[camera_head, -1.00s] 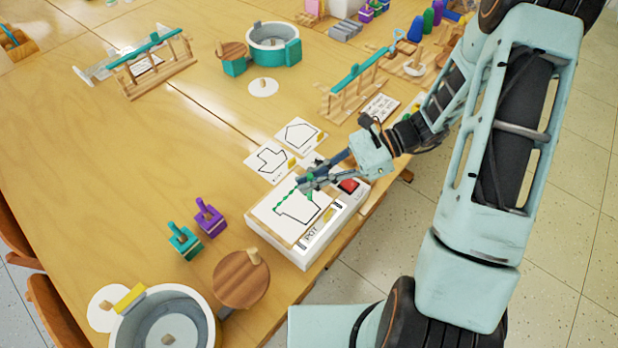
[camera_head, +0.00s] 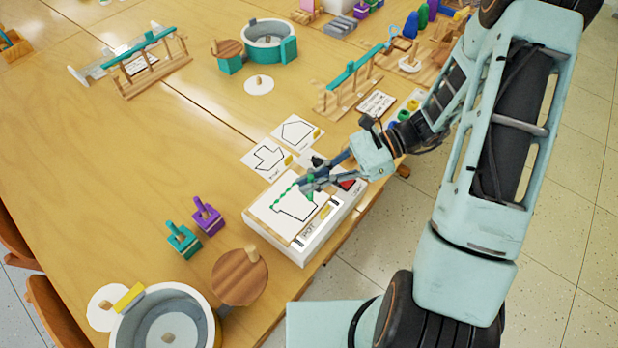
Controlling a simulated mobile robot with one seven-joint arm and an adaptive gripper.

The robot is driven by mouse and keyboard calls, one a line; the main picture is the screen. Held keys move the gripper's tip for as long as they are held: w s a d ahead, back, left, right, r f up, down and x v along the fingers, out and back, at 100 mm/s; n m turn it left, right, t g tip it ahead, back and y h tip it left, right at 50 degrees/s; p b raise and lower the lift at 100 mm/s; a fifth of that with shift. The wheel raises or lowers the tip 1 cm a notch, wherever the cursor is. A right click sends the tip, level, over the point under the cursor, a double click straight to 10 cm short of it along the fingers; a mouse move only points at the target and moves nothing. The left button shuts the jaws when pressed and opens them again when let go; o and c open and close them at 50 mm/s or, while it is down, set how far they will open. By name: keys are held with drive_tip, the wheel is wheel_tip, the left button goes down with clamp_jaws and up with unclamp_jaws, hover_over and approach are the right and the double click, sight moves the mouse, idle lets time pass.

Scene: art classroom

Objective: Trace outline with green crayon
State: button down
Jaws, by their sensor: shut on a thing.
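The white tracing box (camera_head: 302,250) lies near the table's right edge, with a sheet marked POT on top. The sheet bears a black pot outline (camera_head: 287,216). Green marks (camera_head: 279,198) run along the outline's left and upper left side. My gripper (camera_head: 303,186) is over the upper right part of the sheet, shut on the green crayon (camera_head: 310,195), which shows only in part between the fingers. The crayon's tip is low at the sheet; I cannot tell whether it touches. The fingers hide part of the outline's top.
Other outline cards (camera_head: 268,157) lie just behind the box. A purple stamp (camera_head: 207,216) and a teal stamp (camera_head: 184,240) stand to the left. A round wooden lid (camera_head: 239,277) and a grey pot (camera_head: 165,322) are in front.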

drive_tip(key=shift+s+d, duration=0.45)
drive_tip(key=shift+s, duration=0.1)
idle(0.7)
drive_tip(key=shift+p, duration=0.3)
wheel_tip(320, 180, up, 4)
drive_tip(key=p, duration=0.3)
idle(0.5)
idle(0.4)
